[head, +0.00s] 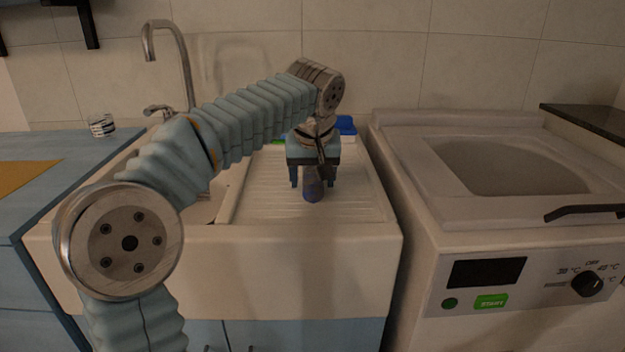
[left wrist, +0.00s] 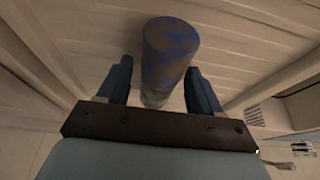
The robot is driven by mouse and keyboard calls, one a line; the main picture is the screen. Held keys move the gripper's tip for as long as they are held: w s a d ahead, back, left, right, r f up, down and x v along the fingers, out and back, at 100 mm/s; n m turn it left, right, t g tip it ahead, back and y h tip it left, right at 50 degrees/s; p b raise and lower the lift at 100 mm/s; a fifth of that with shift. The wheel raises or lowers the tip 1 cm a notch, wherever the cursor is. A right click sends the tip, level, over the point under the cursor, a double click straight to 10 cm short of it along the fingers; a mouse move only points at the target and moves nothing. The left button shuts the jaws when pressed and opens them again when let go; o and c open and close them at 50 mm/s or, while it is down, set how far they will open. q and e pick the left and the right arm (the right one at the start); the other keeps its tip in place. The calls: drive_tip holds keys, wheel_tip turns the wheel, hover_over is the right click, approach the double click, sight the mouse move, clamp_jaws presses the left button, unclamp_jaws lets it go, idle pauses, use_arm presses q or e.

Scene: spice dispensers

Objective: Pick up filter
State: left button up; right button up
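A small cylinder with a mottled blue-purple end (head: 313,190) is on the ribbed drainboard of the sink, and it looks like the filter. It also shows in the left wrist view (left wrist: 170,50), with a paler lower part between my fingers. My left gripper (head: 312,179) points down over it. In the left wrist view its two fingers (left wrist: 160,88) stand apart on either side of the cylinder. A narrow gap shows at the left finger; the right one is very close, and I cannot tell whether it touches. My right gripper is not in view.
The white sink's drainboard (head: 262,209) is otherwise mostly clear. Blue and green items (head: 346,125) stand behind my gripper, partly hidden. A tall faucet (head: 187,65) rises at the left. A washing machine (head: 480,240) with an open-topped basin stands to the right. A patterned cup (head: 102,125) sits on the left counter.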

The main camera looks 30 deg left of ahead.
use_arm(q)
drive_tip(key=c, duration=0.9)
drive_tip(key=shift+o, duration=0.2)
drive_tip(key=shift+r, duration=0.1)
